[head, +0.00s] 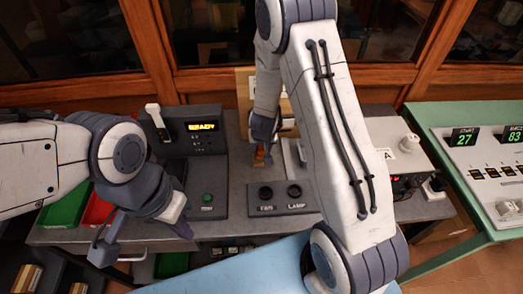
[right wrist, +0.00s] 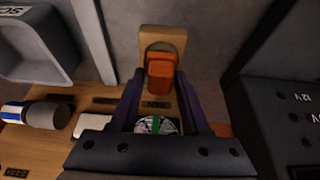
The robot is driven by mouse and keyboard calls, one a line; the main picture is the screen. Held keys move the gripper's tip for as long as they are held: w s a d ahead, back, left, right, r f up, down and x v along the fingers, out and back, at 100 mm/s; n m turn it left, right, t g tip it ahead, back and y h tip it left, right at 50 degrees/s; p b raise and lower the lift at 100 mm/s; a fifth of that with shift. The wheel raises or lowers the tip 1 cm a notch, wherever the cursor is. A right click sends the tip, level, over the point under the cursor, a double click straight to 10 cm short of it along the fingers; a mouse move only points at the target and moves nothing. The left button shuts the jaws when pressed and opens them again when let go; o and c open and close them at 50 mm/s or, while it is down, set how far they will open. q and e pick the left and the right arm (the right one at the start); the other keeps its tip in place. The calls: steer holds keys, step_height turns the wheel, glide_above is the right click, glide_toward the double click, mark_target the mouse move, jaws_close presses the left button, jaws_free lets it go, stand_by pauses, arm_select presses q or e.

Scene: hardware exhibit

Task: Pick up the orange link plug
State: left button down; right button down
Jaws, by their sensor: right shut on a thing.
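The orange link plug (right wrist: 161,76) sits between the fingertips of my right gripper (right wrist: 160,84) in the right wrist view. The fingers touch it from both sides, and a tan block (right wrist: 163,37) lies just beyond it. I cannot tell whether the plug touches this block. In the head view my right gripper (head: 262,140) points down at the back of the grey bench, with a small part of the orange plug (head: 259,158) showing below it. My left gripper (head: 145,242) is open and empty over the bench's front left edge.
A dark console (head: 178,140) with a READY display stands left of my right gripper. A FAN and LAMP switch box (head: 281,200) is in front of it. Red (head: 98,209) and green (head: 64,207) trays lie at left. A green-framed panel (head: 490,170) stands at right.

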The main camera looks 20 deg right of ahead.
mark_target(262, 147)
steer(key=shift+r+p, duration=0.35)
steer(key=shift+r, duration=0.15)
step_height(262, 147, up, 4)
steer(key=p, duration=0.2)
steer(key=shift+f+p, duration=0.15)
steer(key=shift+p, duration=0.2)
steer(key=shift+s+d+b, duration=0.45)
steer(key=shift+d+b, duration=0.2)
steer(key=shift+d, duration=0.05)
steer(key=s+d+r+b, duration=0.1)
steer(key=s+d+r, duration=0.5)
steer(key=d, duration=0.2)
steer(key=shift+r, duration=0.15)
